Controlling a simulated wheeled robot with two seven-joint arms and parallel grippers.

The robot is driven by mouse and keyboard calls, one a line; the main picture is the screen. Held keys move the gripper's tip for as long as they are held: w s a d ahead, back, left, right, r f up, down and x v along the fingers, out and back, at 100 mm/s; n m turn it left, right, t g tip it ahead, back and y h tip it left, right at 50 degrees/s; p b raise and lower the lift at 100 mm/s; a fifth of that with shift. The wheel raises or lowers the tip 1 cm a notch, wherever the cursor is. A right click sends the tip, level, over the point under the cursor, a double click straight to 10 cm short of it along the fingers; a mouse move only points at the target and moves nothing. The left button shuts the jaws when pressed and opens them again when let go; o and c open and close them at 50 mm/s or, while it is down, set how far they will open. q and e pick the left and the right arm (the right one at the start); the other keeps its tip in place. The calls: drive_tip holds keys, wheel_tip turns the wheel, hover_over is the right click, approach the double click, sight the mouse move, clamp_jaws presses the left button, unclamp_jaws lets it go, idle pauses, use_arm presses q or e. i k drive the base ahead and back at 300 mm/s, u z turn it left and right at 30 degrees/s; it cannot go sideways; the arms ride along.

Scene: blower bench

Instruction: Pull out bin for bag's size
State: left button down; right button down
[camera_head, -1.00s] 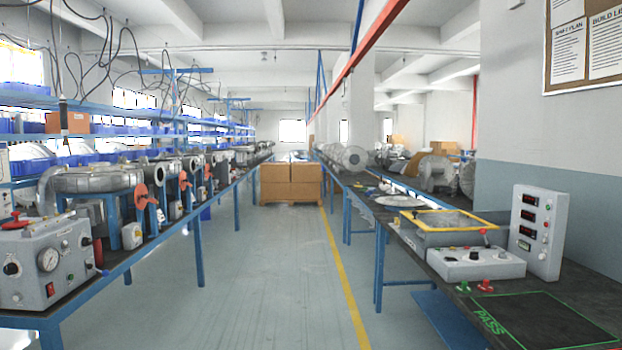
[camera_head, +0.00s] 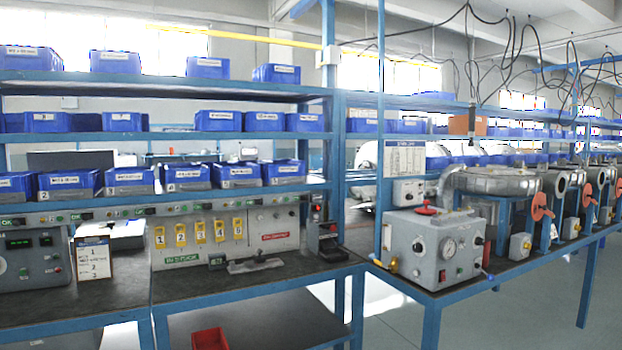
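Several blue bins with white labels stand on the blue shelves at the left. The lowest shelf (camera_head: 200,196) carries a row of numbered blue bins, among them one (camera_head: 68,183) at the left, one (camera_head: 187,177) in the middle and one (camera_head: 284,172) at the right end. More blue bins, such as this one (camera_head: 218,121), stand on the shelf above, and others, such as this one (camera_head: 208,67), on the top shelf. All look pushed in on their shelves. I cannot make out a bag. Neither of my grippers shows.
Below the bins is a dark bench (camera_head: 270,277) with a grey panel (camera_head: 225,235) bearing yellow numbered tags, and a sign card (camera_head: 94,258). A red bin (camera_head: 209,339) sits underneath. A grey test box (camera_head: 432,247) and blowers (camera_head: 497,181) stand on the right bench. Floor (camera_head: 520,315) shows at lower right.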

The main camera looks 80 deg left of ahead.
sight(62, 184)
drive_tip(key=u, duration=2.9)
drive_tip(key=i, duration=2)
drive_tip(key=u, duration=1.9)
